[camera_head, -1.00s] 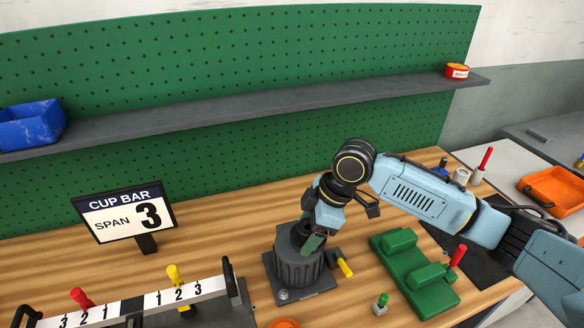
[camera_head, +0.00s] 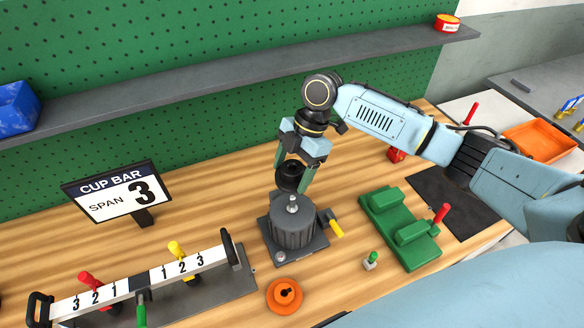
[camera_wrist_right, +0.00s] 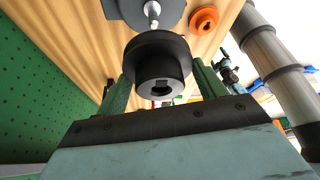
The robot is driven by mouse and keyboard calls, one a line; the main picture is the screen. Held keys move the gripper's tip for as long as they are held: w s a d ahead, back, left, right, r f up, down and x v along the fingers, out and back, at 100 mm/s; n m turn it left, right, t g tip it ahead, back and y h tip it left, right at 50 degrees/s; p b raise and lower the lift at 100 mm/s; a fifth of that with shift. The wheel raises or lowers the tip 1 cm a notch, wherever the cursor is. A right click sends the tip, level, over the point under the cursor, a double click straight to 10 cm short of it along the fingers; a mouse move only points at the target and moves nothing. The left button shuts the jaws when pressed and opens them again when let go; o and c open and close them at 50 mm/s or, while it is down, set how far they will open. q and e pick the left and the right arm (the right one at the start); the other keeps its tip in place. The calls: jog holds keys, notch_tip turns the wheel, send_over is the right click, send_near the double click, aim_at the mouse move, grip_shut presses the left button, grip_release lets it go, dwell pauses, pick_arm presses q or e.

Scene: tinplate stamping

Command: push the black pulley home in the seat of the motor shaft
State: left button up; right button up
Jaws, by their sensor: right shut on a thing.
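The motor (camera_head: 293,228) is a dark grey ribbed cylinder on a grey base plate on the bench. Its pale shaft (camera_head: 293,205) stands up bare from the top and also shows in the right wrist view (camera_wrist_right: 152,12). My right gripper (camera_head: 296,176) is shut on the black pulley (camera_head: 289,177), its green fingers on either side. The pulley is held above and apart from the shaft tip. In the right wrist view the pulley (camera_wrist_right: 157,62) shows its keyed bore facing the camera. My left gripper is not in view.
An orange disc (camera_head: 284,297) lies in front of the motor. A yellow-handled part (camera_head: 334,228) sits at the base's right. A green fixture (camera_head: 401,226) stands further right. The cup bar (camera_head: 150,283) and its sign (camera_head: 115,192) are at left.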

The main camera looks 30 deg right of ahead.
jog(key=b, duration=0.3)
send_over(292, 209)
jog(key=shift+w+d+f, duration=0.1)
jog(key=shift+w+f, duration=0.1)
jog(key=shift+f, duration=1.2)
jog(key=shift+w+d+f, duration=0.1)
jog(key=shift+w+f, duration=0.05)
jog(key=shift+f, duration=1.25)
jog(key=shift+p, duration=0.85)
jog(key=shift+f+b, duration=1.8)
jog(key=shift+f, duration=1.25)
jog(key=o, duration=1.4)
jog(key=shift+c, duration=0.2)
jog(key=b+v, duration=0.1)
jog(key=v, duration=1.2)
jog(key=shift+r, duration=0.25)
